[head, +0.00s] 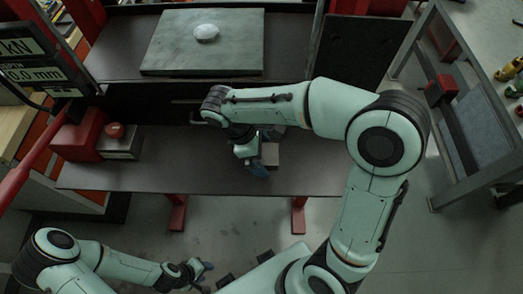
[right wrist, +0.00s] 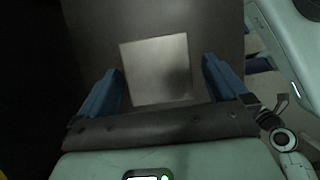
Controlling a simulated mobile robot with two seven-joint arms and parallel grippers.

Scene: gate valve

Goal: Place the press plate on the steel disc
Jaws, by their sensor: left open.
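The press plate is a square, light grey metal piece (right wrist: 154,70) on the dark lower shelf. In the head view the press plate (head: 271,155) shows partly, beside my right gripper (head: 260,163). In the right wrist view the blue fingers of my right gripper (right wrist: 162,66) stand apart, one on each side of the plate, with gaps; I cannot tell their height above it. The steel disc (head: 206,33) is a small, shiny round piece on a grey square slab at the back. My left gripper (head: 204,270) is open and empty, low at the front, away from the shelf.
The grey slab (head: 165,55) lies on the upper press table. A red-buttoned control box (head: 118,142) stands at the left of the lower shelf (head: 180,170). A red bar and a display (head: 30,60) are at far left. The shelf's middle is clear.

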